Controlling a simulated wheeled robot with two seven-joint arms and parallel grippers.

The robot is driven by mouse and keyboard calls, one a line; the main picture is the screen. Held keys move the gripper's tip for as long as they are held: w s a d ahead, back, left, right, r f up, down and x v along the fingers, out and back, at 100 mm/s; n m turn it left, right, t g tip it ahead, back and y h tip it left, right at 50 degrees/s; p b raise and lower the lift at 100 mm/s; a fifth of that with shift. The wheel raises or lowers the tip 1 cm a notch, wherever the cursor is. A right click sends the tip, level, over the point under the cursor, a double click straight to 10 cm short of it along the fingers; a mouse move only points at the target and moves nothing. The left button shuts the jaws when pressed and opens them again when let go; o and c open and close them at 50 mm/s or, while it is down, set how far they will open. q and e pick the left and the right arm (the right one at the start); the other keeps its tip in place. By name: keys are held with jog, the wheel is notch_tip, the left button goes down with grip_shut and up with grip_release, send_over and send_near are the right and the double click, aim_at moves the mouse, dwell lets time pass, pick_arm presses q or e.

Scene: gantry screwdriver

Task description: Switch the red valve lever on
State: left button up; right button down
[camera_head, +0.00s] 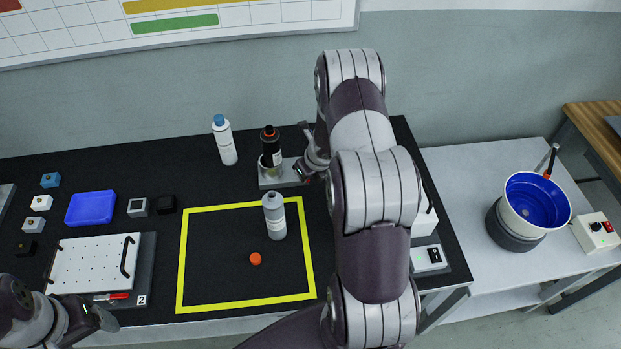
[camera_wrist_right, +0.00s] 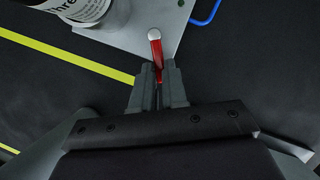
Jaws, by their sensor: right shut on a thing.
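The red valve lever (camera_wrist_right: 156,48), a red bar with a pale rounded tip, shows in the right wrist view beside a light grey plate (camera_wrist_right: 135,32). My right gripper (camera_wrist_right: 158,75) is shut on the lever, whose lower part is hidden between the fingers. In the head view my right gripper (camera_head: 305,172) is at the right side of the plate (camera_head: 270,184) under the dark bottle (camera_head: 270,147). The lever cannot be made out there. My left gripper (camera_head: 98,318) is low at the left, apart from the lever; its finger opening is unclear.
A grey bottle (camera_head: 274,217) and an orange cap (camera_head: 255,259) are inside the yellow outline. A white bottle (camera_head: 224,142) stands at the back. A blue tray (camera_head: 91,208), small blocks and a perforated white plate (camera_head: 93,264) are at left. My right arm hides much of the right side.

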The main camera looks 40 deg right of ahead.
jog(key=m+b, duration=0.1)
jog(key=a+m+h+b, duration=0.1)
jog(key=shift+w+a+f+m, duration=0.1)
jog(key=shift+f+m, duration=0.05)
jog(key=shift+m, duration=0.15)
jog(key=shift+w+a+m+h+b, duration=0.15)
jog(key=shift+a+m+h+b, duration=0.2)
jog(key=shift+m, duration=0.5)
jog(key=shift+w+a+m+h+b, duration=0.1)
jog(key=shift+a+m+h+b, duration=0.2)
jog(key=shift+m, duration=0.55)
jog(key=shift+r, duration=0.2)
jog(key=c, duration=1.2)
grip_release()
jog(key=shift+o, duration=0.2)
jog(key=shift+r, duration=0.1)
jog(key=p+v, duration=0.5)
jog(key=v, duration=0.7)
jog(key=shift+r+p, duration=0.3)
jog(key=shift+w, duration=0.15)
